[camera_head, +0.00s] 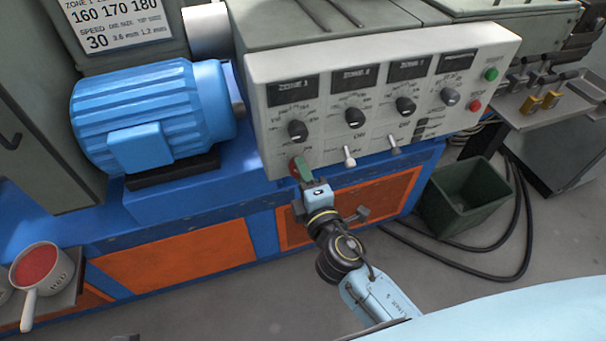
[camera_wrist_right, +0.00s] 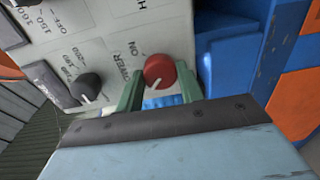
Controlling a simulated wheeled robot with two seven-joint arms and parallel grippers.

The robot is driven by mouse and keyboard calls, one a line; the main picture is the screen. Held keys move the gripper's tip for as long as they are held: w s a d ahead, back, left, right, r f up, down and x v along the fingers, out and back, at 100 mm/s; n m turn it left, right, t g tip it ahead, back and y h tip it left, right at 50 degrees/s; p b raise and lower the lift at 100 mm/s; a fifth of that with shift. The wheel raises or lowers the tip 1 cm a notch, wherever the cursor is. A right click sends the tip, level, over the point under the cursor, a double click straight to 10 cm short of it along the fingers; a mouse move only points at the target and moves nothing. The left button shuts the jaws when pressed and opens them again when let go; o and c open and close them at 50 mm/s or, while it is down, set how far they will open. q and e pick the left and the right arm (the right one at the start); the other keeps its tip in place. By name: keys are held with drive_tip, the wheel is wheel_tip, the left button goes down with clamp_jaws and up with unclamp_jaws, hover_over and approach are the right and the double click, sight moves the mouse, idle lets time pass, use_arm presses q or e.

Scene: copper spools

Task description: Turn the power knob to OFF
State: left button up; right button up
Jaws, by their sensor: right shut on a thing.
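The red power knob (camera_wrist_right: 159,68) is on the grey control panel (camera_head: 290,70), at its lower left corner in the head view. In the right wrist view, the labels POWER and ON are left of the knob, and its white pointer mark points down and slightly left, not at ON. I see no OFF label beside it. My right gripper (camera_head: 302,168) reaches the panel from below, its green fingers (camera_wrist_right: 160,82) on either side of the knob and shut on it. In the head view they mostly hide the knob. My left gripper is not in view.
Several black zone knobs (camera_head: 355,117) and two toggle switches (camera_head: 349,157) are on the same panel. A green button (camera_head: 491,74) and a red button (camera_head: 475,106) are at its right. A blue motor (camera_head: 150,115) stands left. A dark bin (camera_head: 465,195) is on the floor right.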

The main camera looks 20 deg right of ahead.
drive_tip(key=o, duration=1)
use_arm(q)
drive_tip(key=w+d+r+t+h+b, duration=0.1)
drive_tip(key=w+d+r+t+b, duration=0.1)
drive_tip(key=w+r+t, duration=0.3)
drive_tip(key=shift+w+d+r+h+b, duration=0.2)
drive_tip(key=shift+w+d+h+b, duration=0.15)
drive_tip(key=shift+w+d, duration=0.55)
use_arm(e)
drive_tip(key=shift+s+d+r, duration=0.1)
drive_tip(key=shift+s+r, duration=0.05)
drive_tip(key=shift+s, duration=3.2)
drive_tip(key=shift+s+d+r, duration=0.1)
drive_tip(key=shift+s, duration=3.25)
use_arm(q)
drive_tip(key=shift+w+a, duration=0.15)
